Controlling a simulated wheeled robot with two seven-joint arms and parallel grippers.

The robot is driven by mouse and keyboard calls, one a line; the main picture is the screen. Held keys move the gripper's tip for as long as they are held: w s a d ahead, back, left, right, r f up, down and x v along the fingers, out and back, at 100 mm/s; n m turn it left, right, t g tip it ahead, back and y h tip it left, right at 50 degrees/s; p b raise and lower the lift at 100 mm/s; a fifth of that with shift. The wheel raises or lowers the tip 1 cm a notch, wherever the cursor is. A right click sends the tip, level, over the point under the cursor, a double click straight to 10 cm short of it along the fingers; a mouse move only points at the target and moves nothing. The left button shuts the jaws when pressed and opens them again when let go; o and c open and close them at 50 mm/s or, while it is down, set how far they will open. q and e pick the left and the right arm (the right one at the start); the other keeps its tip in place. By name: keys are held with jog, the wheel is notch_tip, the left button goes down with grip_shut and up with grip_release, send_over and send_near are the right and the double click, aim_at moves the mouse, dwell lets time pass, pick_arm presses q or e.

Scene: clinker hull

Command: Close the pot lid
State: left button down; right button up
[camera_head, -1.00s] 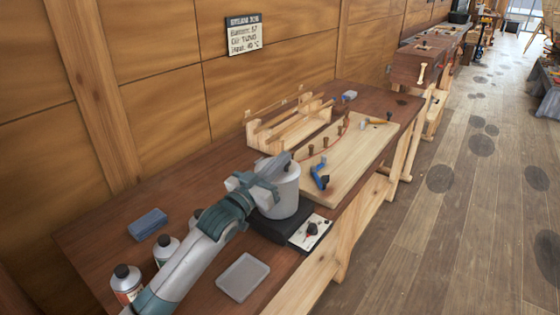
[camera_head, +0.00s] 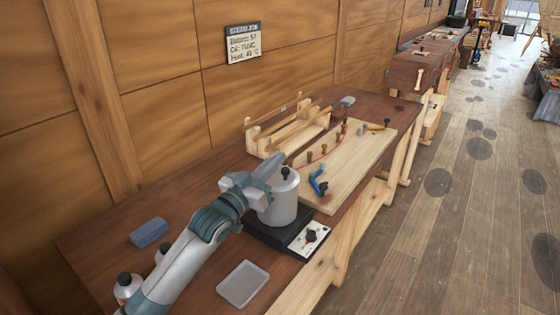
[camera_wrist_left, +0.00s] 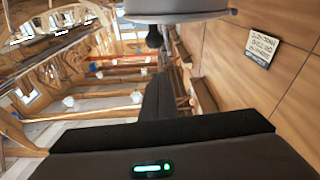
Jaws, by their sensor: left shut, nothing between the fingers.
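The grey cylindrical pot (camera_head: 279,207) stands on a black hotplate (camera_head: 263,236) near the bench's front edge. Its grey lid (camera_head: 291,183) with a black knob (camera_head: 285,173) lies over the pot's top and looks roughly level; my gripper hides its left side. My left gripper (camera_head: 275,165) is shut and empty, at the left and back of the lid beside the knob. I cannot tell whether it touches the lid. In the left wrist view, the lid's edge (camera_wrist_left: 180,17) and knob (camera_wrist_left: 153,38) show upside down beyond the dark fingers (camera_wrist_left: 158,98). My right gripper is not in view.
A control box with a dial (camera_head: 310,238) adjoins the hotplate. A grey tray (camera_head: 243,284) lies in front, a blue block (camera_head: 149,232) and bottles (camera_head: 127,286) at left. Behind the pot are a wooden board (camera_head: 345,165) with a blue clamp (camera_head: 318,183) and a wooden rack (camera_head: 290,130).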

pick_arm(q)
jog(key=b+v, duration=0.2)
jog(key=v, duration=0.5)
jog(key=shift+s+a, duration=0.2)
jog(key=shift+s, duration=0.1)
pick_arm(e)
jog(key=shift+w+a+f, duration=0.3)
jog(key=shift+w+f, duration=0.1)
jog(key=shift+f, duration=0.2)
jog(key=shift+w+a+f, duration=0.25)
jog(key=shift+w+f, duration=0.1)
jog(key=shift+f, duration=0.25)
pick_arm(q)
jog(key=shift+s+f, duration=0.1)
jog(key=shift+f, duration=0.05)
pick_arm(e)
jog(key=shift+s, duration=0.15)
